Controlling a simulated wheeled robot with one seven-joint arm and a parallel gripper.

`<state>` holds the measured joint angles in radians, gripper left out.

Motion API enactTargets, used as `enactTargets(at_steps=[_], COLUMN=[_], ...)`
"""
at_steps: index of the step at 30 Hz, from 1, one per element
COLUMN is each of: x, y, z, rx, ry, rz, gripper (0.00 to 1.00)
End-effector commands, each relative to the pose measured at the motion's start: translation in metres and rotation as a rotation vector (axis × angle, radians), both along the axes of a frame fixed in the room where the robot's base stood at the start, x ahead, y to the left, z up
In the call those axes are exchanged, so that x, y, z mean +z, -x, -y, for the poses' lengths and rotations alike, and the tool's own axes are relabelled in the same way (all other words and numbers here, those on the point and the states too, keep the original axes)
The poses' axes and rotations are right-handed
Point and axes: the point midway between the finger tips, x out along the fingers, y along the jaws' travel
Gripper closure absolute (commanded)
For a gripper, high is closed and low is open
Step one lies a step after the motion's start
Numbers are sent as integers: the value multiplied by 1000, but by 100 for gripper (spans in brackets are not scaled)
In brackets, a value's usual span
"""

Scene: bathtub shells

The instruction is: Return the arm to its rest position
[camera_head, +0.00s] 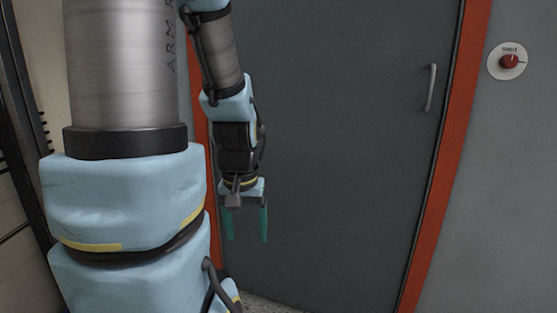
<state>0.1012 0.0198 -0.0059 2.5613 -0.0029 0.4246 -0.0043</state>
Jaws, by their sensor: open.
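My gripper (246,236) hangs at the end of my arm, left of the picture's middle, with its two teal fingers pointing down. The fingers are apart and nothing shows between them. My arm comes down from the top of the view, and its large near links cover much of the left side. The gripper is in front of a dark grey door (335,130), and I cannot tell how far it is from the door.
The door looks closed, with an orange-red frame (452,150) and a light handle (431,88) at its right. A red knob (509,62) on a pale round plate is on the grey wall (500,200) at right. A little speckled floor (268,305) shows at the bottom.

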Motion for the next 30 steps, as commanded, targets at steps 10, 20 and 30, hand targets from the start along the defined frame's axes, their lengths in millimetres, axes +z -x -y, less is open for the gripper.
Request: enactTargets(at_steps=[10, 20, 30], x=[109, 169, 171], y=[-1, -1, -1], z=[1, 1, 1], rx=[0, 1, 1], ry=[1, 1, 1], rz=[2, 3, 3], gripper=[26, 26, 26])
